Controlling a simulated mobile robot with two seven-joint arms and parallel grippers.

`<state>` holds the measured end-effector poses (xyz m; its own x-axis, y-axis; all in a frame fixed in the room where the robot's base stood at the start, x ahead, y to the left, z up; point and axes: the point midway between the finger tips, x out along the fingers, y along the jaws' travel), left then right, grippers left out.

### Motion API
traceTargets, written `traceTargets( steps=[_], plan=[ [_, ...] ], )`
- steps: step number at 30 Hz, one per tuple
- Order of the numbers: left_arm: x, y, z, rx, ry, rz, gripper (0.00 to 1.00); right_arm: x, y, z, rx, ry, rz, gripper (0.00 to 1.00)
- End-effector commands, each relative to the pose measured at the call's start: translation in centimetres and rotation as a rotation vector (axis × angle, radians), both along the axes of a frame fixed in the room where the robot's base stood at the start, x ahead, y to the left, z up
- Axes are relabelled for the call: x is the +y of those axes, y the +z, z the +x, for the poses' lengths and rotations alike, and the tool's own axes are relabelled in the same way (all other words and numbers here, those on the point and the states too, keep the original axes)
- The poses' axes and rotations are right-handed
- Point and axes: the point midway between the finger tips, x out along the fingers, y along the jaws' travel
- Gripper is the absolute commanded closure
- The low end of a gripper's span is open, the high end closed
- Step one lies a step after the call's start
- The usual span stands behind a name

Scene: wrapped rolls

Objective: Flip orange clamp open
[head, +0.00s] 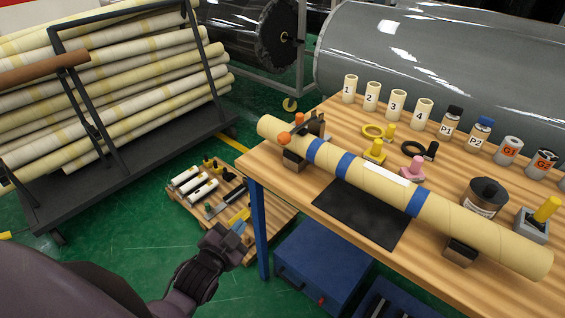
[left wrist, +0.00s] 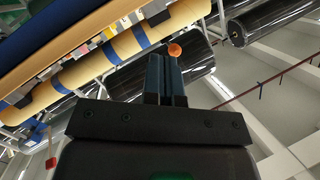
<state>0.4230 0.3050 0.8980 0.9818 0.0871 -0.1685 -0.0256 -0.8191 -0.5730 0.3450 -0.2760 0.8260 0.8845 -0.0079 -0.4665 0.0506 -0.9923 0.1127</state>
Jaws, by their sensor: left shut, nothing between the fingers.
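The orange clamp (head: 284,138) sits at the left end of the long cream roll (head: 385,190), with orange knobs and a dark arm lying over the roll. The roll has blue bands and rests on small dark-faced supports on the table. My left gripper (head: 238,236) is left of the table, below the table top and apart from the clamp. Its fingers are together and hold nothing. In the left wrist view, the shut fingers (left wrist: 166,78) point up toward the roll, and a round orange knob (left wrist: 174,50) shows just beyond the tips. My right gripper is not in view.
The wooden table (head: 300,200) carries numbered cylinders, bottles and a black mat (head: 360,214). A low pallet (head: 270,218) with tools stands on the green floor near my left gripper. A rack (head: 140,140) of wrapped rolls is at the left.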

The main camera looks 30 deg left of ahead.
Motion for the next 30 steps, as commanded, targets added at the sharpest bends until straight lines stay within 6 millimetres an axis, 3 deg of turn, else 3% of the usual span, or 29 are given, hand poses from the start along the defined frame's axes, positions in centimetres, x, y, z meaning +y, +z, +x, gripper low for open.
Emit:
traceTargets(
  steps=[1, 6, 15, 23, 30],
  plan=[
    [0.3, -0.2, 1.2, -0.045, -0.004, 0.078, 1.00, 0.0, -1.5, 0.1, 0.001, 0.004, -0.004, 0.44],
    [1.2, 2.0, 4.5, -0.184, 0.001, 0.360, 1.00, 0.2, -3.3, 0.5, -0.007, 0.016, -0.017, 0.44],
    [2.0, 4.0, 8.5, -0.362, 0.075, 0.861, 1.00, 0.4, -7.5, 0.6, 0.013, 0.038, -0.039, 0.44],
    [2.1, 3.9, 11.0, -0.442, 0.183, 1.293, 1.00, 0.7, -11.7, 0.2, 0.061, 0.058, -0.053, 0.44],
    [1.7, 2.2, 12.8, -0.463, 0.301, 1.688, 1.00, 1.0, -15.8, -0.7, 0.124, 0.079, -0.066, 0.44]
  ],
)
